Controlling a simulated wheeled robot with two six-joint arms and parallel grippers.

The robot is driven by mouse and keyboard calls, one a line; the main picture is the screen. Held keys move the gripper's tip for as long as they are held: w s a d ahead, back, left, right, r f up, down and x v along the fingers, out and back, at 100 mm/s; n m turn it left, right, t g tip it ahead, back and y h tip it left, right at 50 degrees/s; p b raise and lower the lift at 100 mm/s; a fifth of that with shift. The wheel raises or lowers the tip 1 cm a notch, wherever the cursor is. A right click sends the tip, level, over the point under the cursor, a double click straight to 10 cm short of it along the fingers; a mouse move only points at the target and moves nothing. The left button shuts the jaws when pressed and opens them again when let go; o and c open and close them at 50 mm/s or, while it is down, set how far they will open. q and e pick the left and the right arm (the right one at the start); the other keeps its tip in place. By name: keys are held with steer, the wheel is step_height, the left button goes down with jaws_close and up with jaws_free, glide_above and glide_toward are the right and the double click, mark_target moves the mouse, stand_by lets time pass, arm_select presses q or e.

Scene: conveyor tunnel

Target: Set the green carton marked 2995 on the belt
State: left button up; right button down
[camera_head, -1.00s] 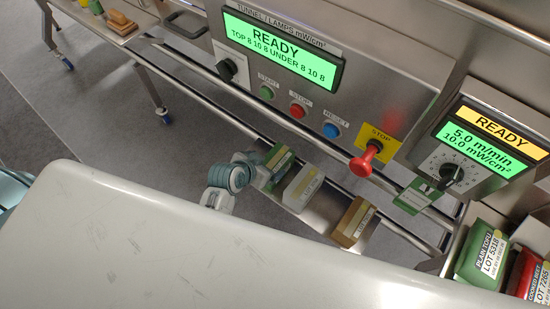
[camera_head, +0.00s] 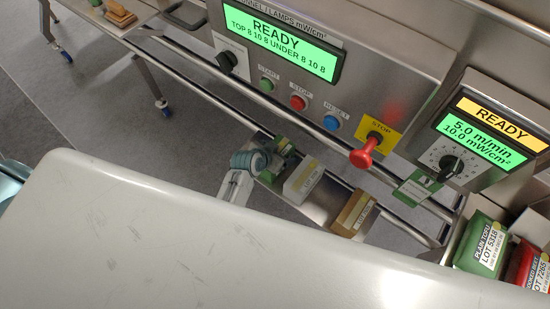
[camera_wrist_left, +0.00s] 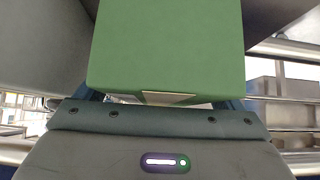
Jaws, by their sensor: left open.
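A green carton (camera_head: 291,151) sits on a steel shelf (camera_head: 314,212) below the tunnel panel, at the left end of a row. Its label is not readable, so I cannot confirm 2995. My left gripper (camera_head: 273,164) is at this carton and covers part of it. In the left wrist view the green carton (camera_wrist_left: 167,45) fills the middle, between the open jaws of the left gripper (camera_wrist_left: 167,98). Whether the fingers touch it is unclear. My right gripper is out of view. I cannot make out the belt.
A white carton (camera_head: 302,181) and a brown carton (camera_head: 355,212) stand right of the green one. A red stop knob (camera_head: 362,158) and steel rails (camera_head: 398,204) are close by.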

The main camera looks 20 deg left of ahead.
arm_select(q)
steer(key=c, duration=1.3)
steer(key=shift+c, duration=1)
steer(key=shift+r, duration=0.15)
